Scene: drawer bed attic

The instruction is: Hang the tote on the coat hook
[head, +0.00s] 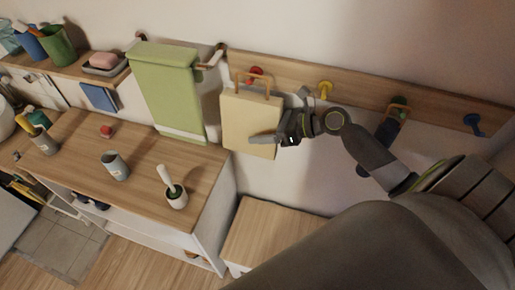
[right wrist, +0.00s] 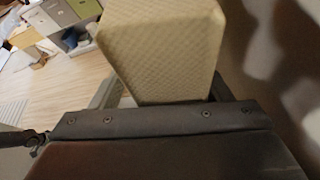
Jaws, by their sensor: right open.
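The tote (head: 243,112) is a pale beige, flat-sided bag with a tan loop handle. It hangs upright against the wall below the hook board. Its handle is at the red coat hook (head: 256,71) and overlaps it; I cannot tell exactly how the loop sits on the peg. My right gripper (head: 277,124) is open beside the tote's right side, with one finger across its lower front. In the right wrist view the tote (right wrist: 165,45) stands between the spread fingers, with its woven surface close to the palm. My left gripper is not in view.
The wooden hook board (head: 360,95) also carries a yellow hook (head: 325,88), a green hook (head: 399,101) with a dark item hanging, and a blue hook (head: 473,122). A green towel (head: 168,90) hangs left of the tote. A wooden bench (head: 265,230) is below.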

